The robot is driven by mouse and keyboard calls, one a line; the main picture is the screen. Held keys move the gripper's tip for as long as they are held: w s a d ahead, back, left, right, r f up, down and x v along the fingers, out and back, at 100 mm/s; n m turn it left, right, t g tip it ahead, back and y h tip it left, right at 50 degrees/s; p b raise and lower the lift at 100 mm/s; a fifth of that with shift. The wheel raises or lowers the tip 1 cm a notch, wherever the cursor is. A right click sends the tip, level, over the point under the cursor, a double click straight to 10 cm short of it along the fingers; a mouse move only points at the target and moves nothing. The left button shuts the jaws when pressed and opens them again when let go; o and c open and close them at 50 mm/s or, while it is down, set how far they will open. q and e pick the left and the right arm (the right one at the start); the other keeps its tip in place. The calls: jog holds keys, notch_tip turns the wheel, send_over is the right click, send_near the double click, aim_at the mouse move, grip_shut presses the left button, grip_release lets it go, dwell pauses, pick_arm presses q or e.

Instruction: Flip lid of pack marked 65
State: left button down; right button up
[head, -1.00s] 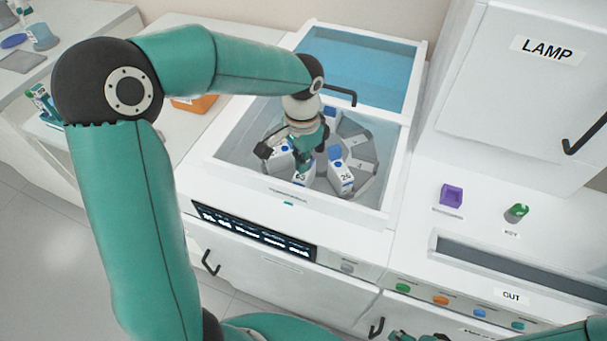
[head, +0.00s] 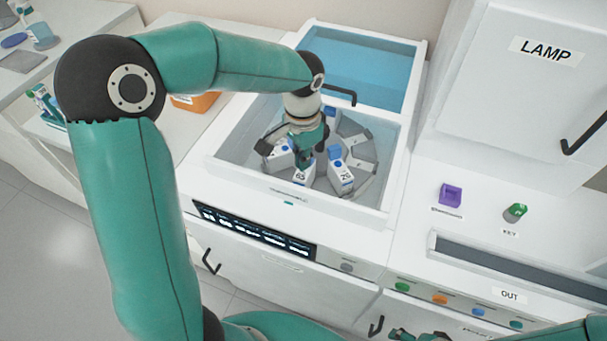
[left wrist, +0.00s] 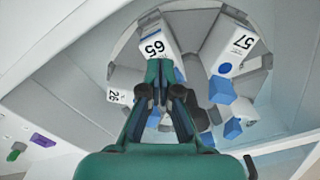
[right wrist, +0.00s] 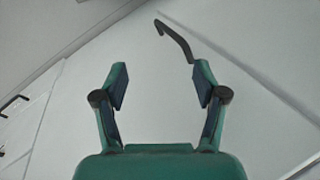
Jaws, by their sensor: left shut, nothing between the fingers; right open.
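The pack marked 65 (head: 302,177) is a white carton standing in the round carousel inside the open basin. Its number also shows in the left wrist view (left wrist: 153,47). My left gripper (head: 304,163) reaches down at this pack's top, fingers shut and empty. In the left wrist view, the fingertips (left wrist: 160,78) overlap the pack's end below its number. My right gripper (right wrist: 160,82) is open and empty, facing a pale surface away from the packs.
Pack 26 (head: 344,180) stands right of pack 65 in the head view. Pack 57 (left wrist: 237,45), with blue parts, is close beside it in the left wrist view. The basin's white front rim (head: 290,201) borders the carousel. A dark handle (right wrist: 176,38) is beyond my right gripper.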

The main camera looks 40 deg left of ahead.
pick_arm(q)
jog(key=shift+w+r+p, duration=0.35)
jog(key=shift+r+p, duration=0.05)
jog(key=shift+p, duration=0.05)
dwell(0.5)
jog(key=shift+w+a+r+p, duration=0.2)
jog(key=shift+w+p, duration=0.15)
jog(key=shift+w, duration=0.15)
dwell(0.9)
jog(key=shift+r, duration=0.15)
jog(key=shift+s+d+r+p, duration=0.1)
jog(key=shift+s+r+p, duration=0.2)
jog(key=shift+r, duration=0.1)
jog(key=shift+s, duration=0.1)
dwell(0.3)
jog(key=shift+s+d+f+b, duration=0.15)
jog(key=shift+s+b, duration=0.25)
jog(key=shift+s, duration=0.1)
jog(key=shift+s+d+f+b, duration=0.1)
jog(key=shift+s+f+b, duration=0.05)
jog(key=shift+s+b, duration=0.25)
jog(key=shift+s, duration=0.1)
jog(key=shift+f, duration=0.1)
